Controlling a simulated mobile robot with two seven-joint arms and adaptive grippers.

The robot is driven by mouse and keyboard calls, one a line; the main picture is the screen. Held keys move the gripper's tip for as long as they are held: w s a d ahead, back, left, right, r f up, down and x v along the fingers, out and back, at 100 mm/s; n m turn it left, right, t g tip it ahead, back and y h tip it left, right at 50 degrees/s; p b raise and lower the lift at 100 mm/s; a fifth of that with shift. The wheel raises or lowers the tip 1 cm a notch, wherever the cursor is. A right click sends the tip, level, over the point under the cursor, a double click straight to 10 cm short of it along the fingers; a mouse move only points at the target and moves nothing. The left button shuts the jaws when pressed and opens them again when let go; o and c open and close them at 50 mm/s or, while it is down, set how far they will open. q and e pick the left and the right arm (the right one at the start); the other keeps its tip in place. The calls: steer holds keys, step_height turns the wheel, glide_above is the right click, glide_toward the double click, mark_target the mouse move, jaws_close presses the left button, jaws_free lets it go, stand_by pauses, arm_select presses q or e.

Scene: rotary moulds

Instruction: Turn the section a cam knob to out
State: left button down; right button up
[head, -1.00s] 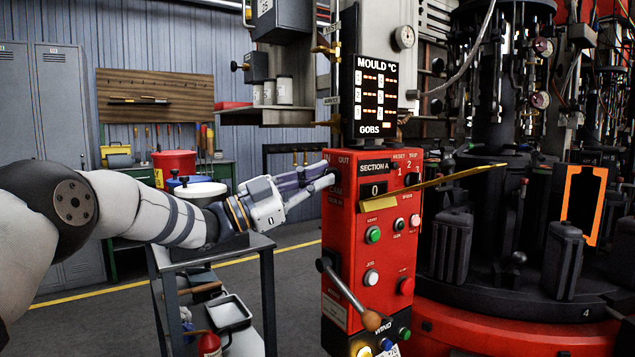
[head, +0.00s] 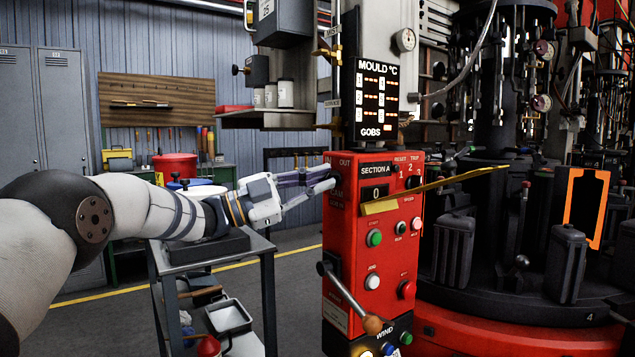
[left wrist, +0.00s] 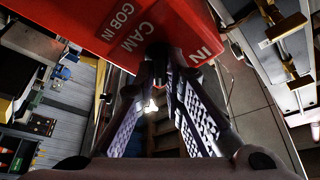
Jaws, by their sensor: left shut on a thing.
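The red control box (head: 390,225) carries a SECTION A label (head: 377,171) with a display reading 0 under it. IN and OUT are printed along its top left. My left gripper (head: 328,180) reaches in from the left to the box's upper left edge and is shut on the cam knob there. In the left wrist view the fingers (left wrist: 160,65) close on a dark knob (left wrist: 159,50) beside the words CAM and GOB IN on the red panel (left wrist: 90,25), with IN to the right. The fingers hide most of the knob, so its pointing is unclear. My right gripper is not in view.
A lever with a brown ball (head: 373,325) sticks out low on the box. A yellow bar (head: 430,190) juts across its front. Push buttons (head: 374,238) sit below. A cart (head: 225,290) stands under my left arm. The mould machine (head: 500,230) fills the right.

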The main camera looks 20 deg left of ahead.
arm_select(q)
steer(key=c, duration=1.7)
jaws_free()
steer(key=shift+d+r, duration=0.1)
steer(key=shift+r, duration=0.15)
steer(key=shift+f, duration=0.1)
steer(key=v, duration=1.2)
